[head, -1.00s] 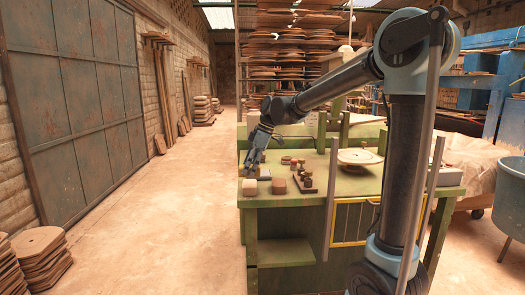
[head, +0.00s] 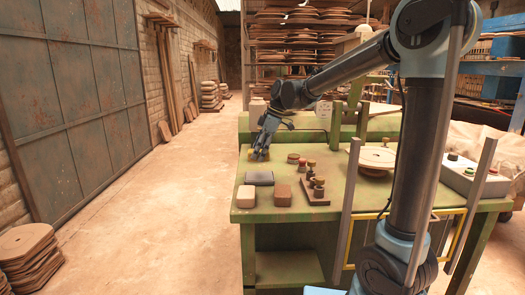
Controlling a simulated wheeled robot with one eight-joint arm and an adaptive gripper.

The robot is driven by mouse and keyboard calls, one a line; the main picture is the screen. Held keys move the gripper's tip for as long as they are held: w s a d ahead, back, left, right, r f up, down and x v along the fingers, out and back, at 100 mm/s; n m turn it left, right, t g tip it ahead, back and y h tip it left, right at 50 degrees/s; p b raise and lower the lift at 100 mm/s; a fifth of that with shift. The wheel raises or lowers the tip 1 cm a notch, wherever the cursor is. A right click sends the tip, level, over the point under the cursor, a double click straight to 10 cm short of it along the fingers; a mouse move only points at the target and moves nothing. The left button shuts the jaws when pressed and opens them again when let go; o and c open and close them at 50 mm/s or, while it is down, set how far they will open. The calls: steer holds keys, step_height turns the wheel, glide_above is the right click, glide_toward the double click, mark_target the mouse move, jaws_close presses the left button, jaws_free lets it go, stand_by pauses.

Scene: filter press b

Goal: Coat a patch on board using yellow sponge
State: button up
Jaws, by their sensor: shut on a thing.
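My gripper (head: 259,153) points down at the back left of the green table, shut on the yellow sponge (head: 250,154). Only a small yellow edge of the sponge shows beside the fingers; the rest is hidden. I cannot tell whether the sponge touches the tabletop. A dark grey flat board (head: 259,178) lies on the table just in front of the gripper, apart from it. No coated patch can be made out on the board at this size.
A tan block (head: 245,197) and a brown block (head: 282,195) stand at the green table's (head: 345,208) front left. Knobbed tools on a brown base (head: 315,192) are right of them. Small discs (head: 293,158), a round plate (head: 375,157) and a button box (head: 472,178) stand further right.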

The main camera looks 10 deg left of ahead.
steer(key=shift+w+f, duration=0.1)
steer(key=shift+f, duration=2.85)
steer(key=shift+d+f, duration=0.1)
steer(key=shift+f, duration=0.4)
steer(key=shift+r, duration=0.15)
steer(key=shift+r, duration=3.4)
